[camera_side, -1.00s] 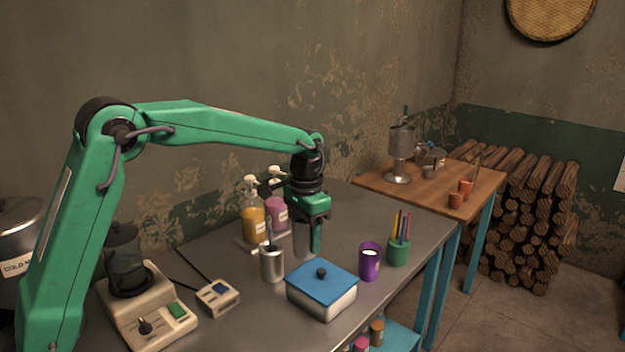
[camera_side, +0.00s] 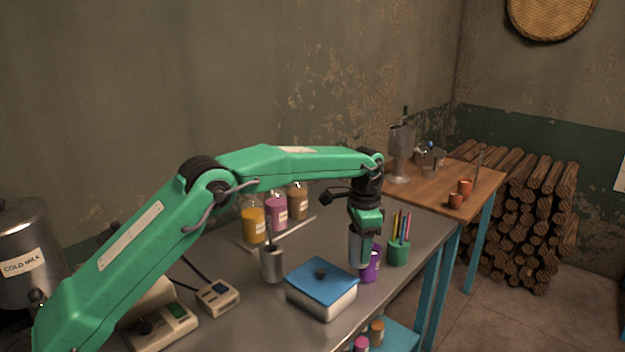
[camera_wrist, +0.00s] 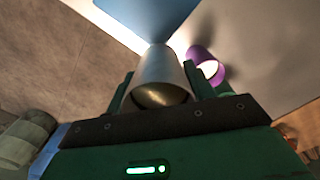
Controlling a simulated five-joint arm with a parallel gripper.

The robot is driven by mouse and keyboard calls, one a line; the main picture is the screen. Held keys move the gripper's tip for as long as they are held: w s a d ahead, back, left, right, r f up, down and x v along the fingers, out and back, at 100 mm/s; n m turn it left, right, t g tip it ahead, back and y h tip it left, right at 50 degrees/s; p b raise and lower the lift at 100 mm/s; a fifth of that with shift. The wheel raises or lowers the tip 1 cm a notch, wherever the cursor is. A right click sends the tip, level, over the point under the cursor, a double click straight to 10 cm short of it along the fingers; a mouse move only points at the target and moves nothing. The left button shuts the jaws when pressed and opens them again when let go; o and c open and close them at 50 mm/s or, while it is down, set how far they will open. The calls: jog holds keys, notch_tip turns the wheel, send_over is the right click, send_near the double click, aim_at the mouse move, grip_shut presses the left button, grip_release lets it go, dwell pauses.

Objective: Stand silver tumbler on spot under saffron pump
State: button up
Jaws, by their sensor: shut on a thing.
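My gripper (camera_side: 364,232) is shut on the silver tumbler (camera_side: 355,249), a plain metal cup. It holds it roughly upright near the purple cup, over the right part of the metal table. In the wrist view the tumbler (camera_wrist: 162,78) sits between the two fingers of my gripper (camera_wrist: 158,88). The saffron pump bottle (camera_side: 254,226), yellow-orange with a pale label, stands at the back left, well away from the tumbler. My arm passes in front of its top. I cannot make out the spot under its spout.
Pink (camera_side: 277,214) and brown (camera_side: 298,204) bottles stand beside the saffron one, behind a pale strip (camera_side: 292,232). A steel holder with a utensil (camera_side: 271,266), a blue-lidded box (camera_side: 322,291), the purple cup (camera_side: 371,269) and a green pencil cup (camera_side: 398,253) crowd the front and right.

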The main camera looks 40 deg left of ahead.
jog(key=w+a+f, duration=0.2)
jog(key=a, duration=0.1)
jog(key=w+a+f, duration=0.2)
jog(key=a, duration=0.1)
jog(key=w+a+f, duration=0.2)
jog(key=a+f, duration=0.1)
jog(key=a, duration=0.1)
dwell(0.5)
jog(key=shift+f, duration=1.95)
jog(key=shift+f, duration=0.2)
jog(key=o, duration=1.2)
jog(key=shift+r, duration=0.1)
notch_tip(320, 180, up, 8)
jog(key=shift+f, duration=0.2)
